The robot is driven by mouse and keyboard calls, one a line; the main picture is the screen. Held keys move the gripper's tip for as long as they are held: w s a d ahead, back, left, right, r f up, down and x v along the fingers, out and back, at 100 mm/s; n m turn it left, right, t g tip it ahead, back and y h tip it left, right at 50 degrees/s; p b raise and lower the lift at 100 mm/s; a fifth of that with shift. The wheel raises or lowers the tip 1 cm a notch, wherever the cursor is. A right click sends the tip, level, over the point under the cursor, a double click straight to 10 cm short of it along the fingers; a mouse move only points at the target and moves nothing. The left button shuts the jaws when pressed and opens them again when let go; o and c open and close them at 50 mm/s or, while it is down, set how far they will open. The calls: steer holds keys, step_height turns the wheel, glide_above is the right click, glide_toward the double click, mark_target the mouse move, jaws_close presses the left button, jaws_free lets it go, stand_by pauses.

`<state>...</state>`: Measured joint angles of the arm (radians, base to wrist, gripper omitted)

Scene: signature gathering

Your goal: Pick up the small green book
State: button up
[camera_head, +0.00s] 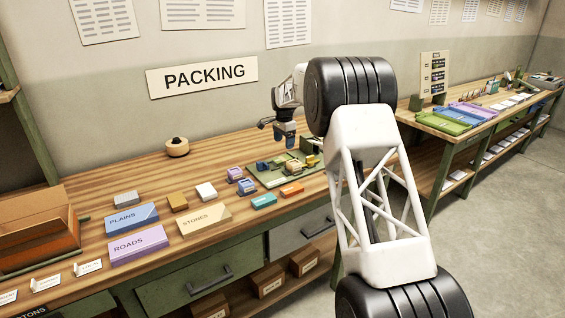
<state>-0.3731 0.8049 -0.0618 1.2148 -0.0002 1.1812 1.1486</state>
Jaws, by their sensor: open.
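A small teal-green book-like block (264,201) lies flat on the wooden table, in front of a green tray (262,184). Other small green pieces (263,166) lie in the tray, too small to tell apart, so I cannot be sure which is the small green book. My arm hides the table to the right.
An orange block (291,190) and purple blocks (241,181) lie near the teal one. Left are labelled blocks, PLAINS (132,219), ROADS (137,246) and STONES (204,220). A round wooden pot (177,147) stands at the back. Bare wood lies between pot and tray.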

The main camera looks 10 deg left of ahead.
mark_target(283, 159)
steer(key=shift+w+a+f, duration=0.25)
steer(key=shift+a+f, duration=0.15)
steer(key=shift+a, duration=0.05)
steer(key=shift+f, duration=1.35)
steer(key=shift+d+f, duration=0.1)
steer(key=shift+f, duration=2.45)
